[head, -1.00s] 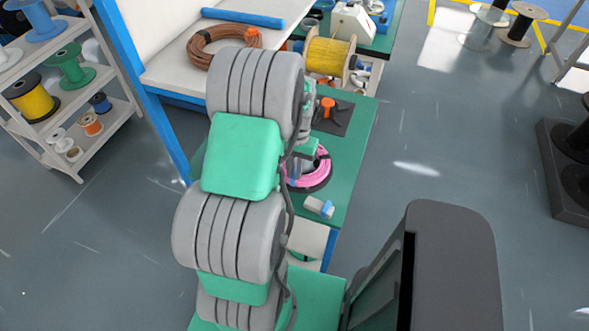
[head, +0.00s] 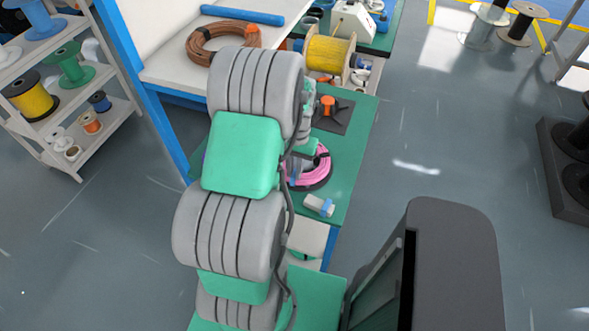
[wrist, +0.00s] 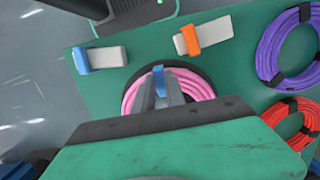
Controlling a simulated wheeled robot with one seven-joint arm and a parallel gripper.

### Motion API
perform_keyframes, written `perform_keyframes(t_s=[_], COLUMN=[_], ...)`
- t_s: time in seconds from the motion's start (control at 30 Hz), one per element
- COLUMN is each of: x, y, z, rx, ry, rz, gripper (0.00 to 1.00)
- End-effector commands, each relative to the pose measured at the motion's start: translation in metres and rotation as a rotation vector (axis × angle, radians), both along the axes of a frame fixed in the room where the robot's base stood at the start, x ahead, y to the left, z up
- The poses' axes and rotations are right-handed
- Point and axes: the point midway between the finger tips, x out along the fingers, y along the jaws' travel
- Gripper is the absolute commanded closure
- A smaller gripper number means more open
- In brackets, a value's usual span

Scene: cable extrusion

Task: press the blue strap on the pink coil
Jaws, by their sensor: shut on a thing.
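The pink coil (wrist: 130,98) lies on a dark round base on the green table, below my gripper. It also shows in the head view (head: 321,176), partly hidden by my arm. My gripper (wrist: 161,88) is over the coil's middle and far side, its grey fingers shut on the blue strap (wrist: 159,76). The strap stands up between the fingertips at the coil's far edge. I cannot tell how firmly it touches the coil. The fingers and wrist hide the near part of the coil.
On the table are a white block with a blue band (wrist: 100,57), a white block with an orange band (wrist: 202,36), a purple coil (wrist: 268,62) and a red coil (wrist: 292,128). A brown coil (head: 205,43) and yellow spool (head: 329,56) are farther back.

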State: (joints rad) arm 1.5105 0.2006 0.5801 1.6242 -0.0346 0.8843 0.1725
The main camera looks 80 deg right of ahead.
Motion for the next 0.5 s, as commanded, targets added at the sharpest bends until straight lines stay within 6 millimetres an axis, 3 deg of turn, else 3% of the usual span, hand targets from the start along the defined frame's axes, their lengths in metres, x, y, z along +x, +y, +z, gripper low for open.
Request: perform_keyframes(t_s=[0.43, 0.47, 0.5], x=[-0.0002, -0.0002, -0.0002], y=[0.0011, 0.0011, 0.0011], z=[-0.0024, -0.0025, -0.0025], rx=[0.002, 0.003, 0.003], ry=[0.000, 0.000, 0.000], rz=[0.000, 0.000, 0.000], gripper=[1.00, 0.83, 0.80])
